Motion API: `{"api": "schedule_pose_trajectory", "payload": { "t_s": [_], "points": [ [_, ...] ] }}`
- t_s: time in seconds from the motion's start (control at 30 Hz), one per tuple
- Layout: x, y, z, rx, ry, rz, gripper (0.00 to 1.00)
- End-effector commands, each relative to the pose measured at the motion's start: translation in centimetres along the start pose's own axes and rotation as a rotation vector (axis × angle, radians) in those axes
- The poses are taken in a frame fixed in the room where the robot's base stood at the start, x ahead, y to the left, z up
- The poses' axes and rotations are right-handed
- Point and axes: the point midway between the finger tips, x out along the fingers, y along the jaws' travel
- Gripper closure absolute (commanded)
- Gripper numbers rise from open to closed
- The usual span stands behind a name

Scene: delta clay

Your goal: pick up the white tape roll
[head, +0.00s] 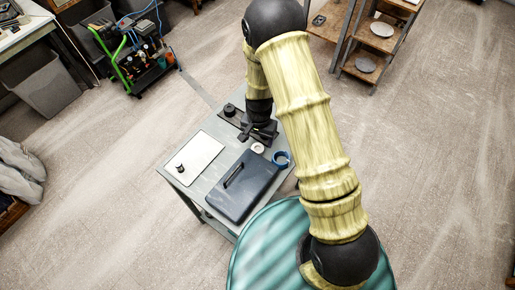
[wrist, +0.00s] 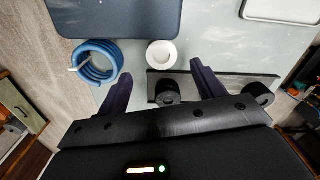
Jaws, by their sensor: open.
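The white tape roll (head: 258,147) lies flat on the grey table (head: 215,138), between the dark case and my gripper. In the wrist view the white tape roll (wrist: 161,54) shows whole, its round centre facing up. My gripper (head: 262,135) is over the table's far part, pointing down. In the wrist view my gripper (wrist: 161,71) is open, with one dark finger on each side and nothing held between them. The roll shows just beyond the gap between the fingertips. I cannot tell the exact height of the fingertips above the table.
A blue coil (wrist: 95,62) lies left of the roll in the wrist view. A dark blue case (head: 240,188) and a white panel (head: 193,158) lie on the table. A dark bar (wrist: 215,84) with black round pieces lies under my fingers. A shelf (head: 372,40) stands beyond.

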Motion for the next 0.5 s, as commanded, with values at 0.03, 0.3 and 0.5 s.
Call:
{"api": "schedule_pose_trajectory", "payload": {
  "t_s": [0.03, 0.3, 0.5],
  "points": [
    [0.0, 0.0, 0.0, 0.0, 0.0, 0.0, 0.32],
    [2.0, -0.2, 0.3, 0.0, -0.004, 0.003, 0.32],
    [4.3, -0.3, 0.4, 0.0, -0.002, 0.002, 0.32]
  ]
}}
